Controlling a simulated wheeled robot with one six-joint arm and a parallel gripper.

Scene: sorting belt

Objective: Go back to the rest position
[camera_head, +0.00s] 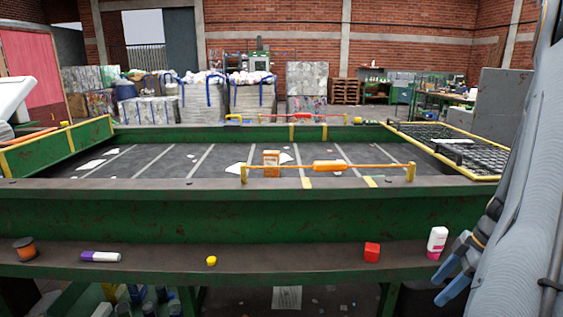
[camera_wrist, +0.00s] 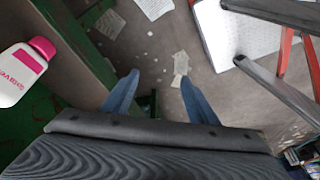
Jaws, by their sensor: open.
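My gripper (camera_head: 442,284) is at the right of the head view, its blue fingers spread beside the green ledge's front edge. The white bottle with a pink end (camera_head: 437,241) stands on the ledge just left of and above the fingers. It also shows at the left edge of the wrist view (camera_wrist: 22,72), apart from the fingers. Nothing is held.
On the ledge (camera_head: 300,262) are a brown spool (camera_head: 25,249), a purple-and-white tube (camera_head: 100,257), a yellow cap (camera_head: 211,261) and a red block (camera_head: 372,252). An orange box (camera_head: 271,163) is on the belt behind. A red-legged frame (camera_wrist: 290,50) is right in the wrist view.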

